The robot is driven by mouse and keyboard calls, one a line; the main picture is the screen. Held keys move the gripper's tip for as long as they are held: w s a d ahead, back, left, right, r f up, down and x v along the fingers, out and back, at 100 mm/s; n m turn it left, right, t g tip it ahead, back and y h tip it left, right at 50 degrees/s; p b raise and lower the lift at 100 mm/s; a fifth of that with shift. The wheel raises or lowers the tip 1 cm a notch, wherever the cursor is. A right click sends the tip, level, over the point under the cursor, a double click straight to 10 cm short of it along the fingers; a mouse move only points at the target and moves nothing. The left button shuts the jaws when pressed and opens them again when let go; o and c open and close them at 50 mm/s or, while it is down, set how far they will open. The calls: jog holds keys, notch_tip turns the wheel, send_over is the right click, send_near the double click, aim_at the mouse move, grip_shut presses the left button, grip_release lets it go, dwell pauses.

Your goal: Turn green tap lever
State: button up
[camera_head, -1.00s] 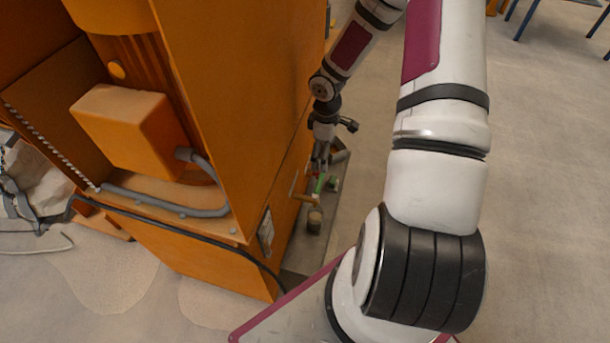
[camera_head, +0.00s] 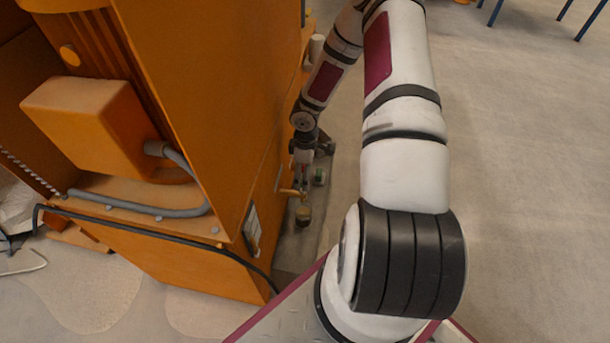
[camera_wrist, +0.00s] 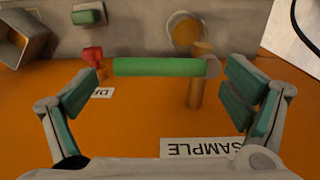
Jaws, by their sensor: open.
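The green tap lever (camera_wrist: 158,67) lies across the upper middle of the wrist view, joined at its right end to a brass tap (camera_wrist: 196,88) on the orange cabinet. My gripper (camera_wrist: 160,103) is open, its two fingers spread left and right with the lever between and slightly beyond them. No contact with the lever shows. In the head view my gripper (camera_head: 303,182) is low beside the cabinet's right face, at the brass tap (camera_head: 290,192); the green lever is mostly hidden there by the gripper.
The orange cabinet (camera_head: 200,130) stands close along my arm's left. A red knob (camera_wrist: 93,56) and a "SAMPLE" label (camera_wrist: 200,147) are near the tap. A round container (camera_head: 303,215) and a green-topped item (camera_head: 320,176) are on the grey strip below.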

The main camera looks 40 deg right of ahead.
jog(key=shift+f, duration=0.45)
jog(key=c, duration=1.7)
